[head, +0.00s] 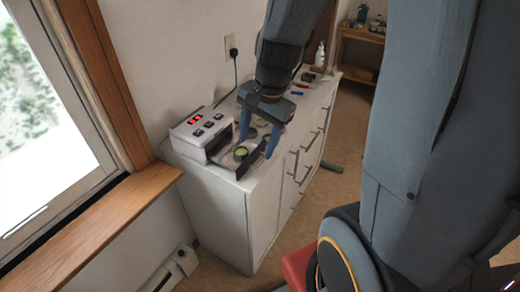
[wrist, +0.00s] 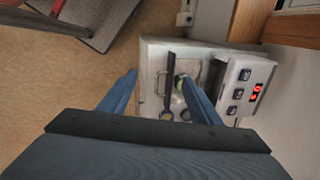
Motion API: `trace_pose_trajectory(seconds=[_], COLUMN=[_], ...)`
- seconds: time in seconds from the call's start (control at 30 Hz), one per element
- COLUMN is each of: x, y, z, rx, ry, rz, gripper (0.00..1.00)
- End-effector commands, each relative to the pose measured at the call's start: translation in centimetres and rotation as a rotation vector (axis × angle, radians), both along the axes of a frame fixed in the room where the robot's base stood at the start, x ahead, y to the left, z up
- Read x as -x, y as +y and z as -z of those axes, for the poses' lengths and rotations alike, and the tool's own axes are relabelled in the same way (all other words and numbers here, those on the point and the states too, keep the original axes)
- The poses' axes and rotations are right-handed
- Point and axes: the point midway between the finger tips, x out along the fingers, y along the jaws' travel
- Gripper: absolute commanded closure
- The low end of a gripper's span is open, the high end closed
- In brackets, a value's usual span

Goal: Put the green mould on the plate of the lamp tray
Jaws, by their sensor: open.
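The white lamp unit (head: 200,128) with a red lit display stands on the cabinet, its dark tray (head: 219,161) out at the front. The round green mould (head: 240,153) appears to sit on the tray's plate, which it mostly hides. My gripper (head: 257,148) is open and empty, pointing down just right of the mould, its left finger close to it. In the wrist view the mould (wrist: 179,82) shows partly behind the right finger of my gripper (wrist: 160,77). I cannot tell whether that finger touches it.
The white cabinet (head: 222,205) has bar handles along its front. Other round pieces (head: 262,123) lie behind my gripper. Small red and blue items (head: 297,93) and a bottle (head: 320,54) stand farther back. A window and wooden sill (head: 95,218) are on the left.

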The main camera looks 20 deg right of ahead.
Motion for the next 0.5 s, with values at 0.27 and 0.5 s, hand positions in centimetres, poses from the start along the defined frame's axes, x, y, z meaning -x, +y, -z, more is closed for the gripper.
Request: trace_pose_trajectory(seconds=[0.27, 0.5], x=[4.6, 5.4], y=[1.2, 1.3], z=[-0.4, -0.4], rx=[0.226, 0.272], ry=[-0.071, -0.082], rz=[-0.824, -1.002], gripper=[0.42, 0.42])
